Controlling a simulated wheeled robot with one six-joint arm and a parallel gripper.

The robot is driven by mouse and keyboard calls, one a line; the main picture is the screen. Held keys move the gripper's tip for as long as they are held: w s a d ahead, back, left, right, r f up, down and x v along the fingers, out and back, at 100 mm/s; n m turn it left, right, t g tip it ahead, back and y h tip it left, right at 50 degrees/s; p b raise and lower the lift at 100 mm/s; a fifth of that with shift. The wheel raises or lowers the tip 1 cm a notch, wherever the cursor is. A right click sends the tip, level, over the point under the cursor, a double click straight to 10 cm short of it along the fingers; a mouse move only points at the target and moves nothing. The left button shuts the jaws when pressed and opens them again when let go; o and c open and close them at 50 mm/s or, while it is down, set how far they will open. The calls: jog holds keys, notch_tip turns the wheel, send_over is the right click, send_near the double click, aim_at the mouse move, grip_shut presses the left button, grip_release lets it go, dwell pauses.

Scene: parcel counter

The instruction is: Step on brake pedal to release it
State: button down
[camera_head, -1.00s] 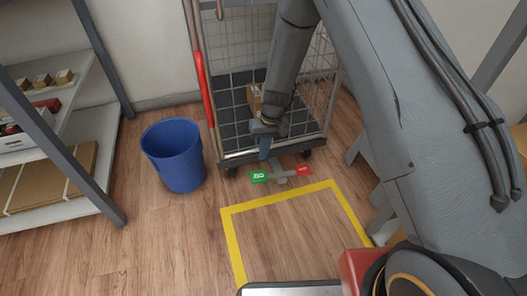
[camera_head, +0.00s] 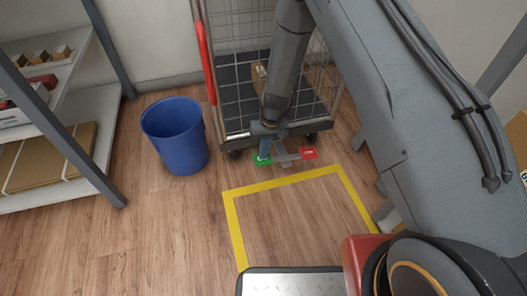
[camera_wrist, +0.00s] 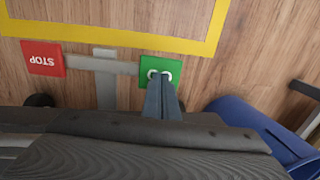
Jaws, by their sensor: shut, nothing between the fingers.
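The brake bar at the foot of the wire cage trolley (camera_head: 232,122) has a green pedal (camera_head: 258,160) on the left and a red pedal (camera_head: 309,154) on the right. My gripper (camera_head: 265,153) is shut and empty, pointing down at the green pedal and covering part of it. In the wrist view the red pedal (camera_wrist: 43,58) reads STOP. There the fingertips of my gripper (camera_wrist: 160,78) overlap the white mark on the green pedal (camera_wrist: 152,66). Whether they touch it or hover just above, I cannot tell.
A blue bin (camera_head: 176,135) stands left of the trolley. A grey shelf (camera_head: 75,135) with boxes is at far left. A yellow floor outline (camera_head: 285,180) lies in front of the pedals, with bare wood floor inside. A small carton (camera_head: 259,76) shows at the trolley.

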jog(key=f, duration=0.1)
jog(key=a+f, duration=0.1)
jog(key=f+p, duration=0.1)
jog(key=shift+s+a, duration=0.2)
jog(key=shift+s, duration=0.05)
jog(key=shift+f, duration=0.35)
jog(key=shift+a, duration=0.1)
notch_tip(320, 180, up, 14)
jog(key=a+p, duration=0.2)
jog(key=p, duration=0.4)
jog(key=shift+s+r, duration=0.15)
jog(key=shift+s, duration=0.15)
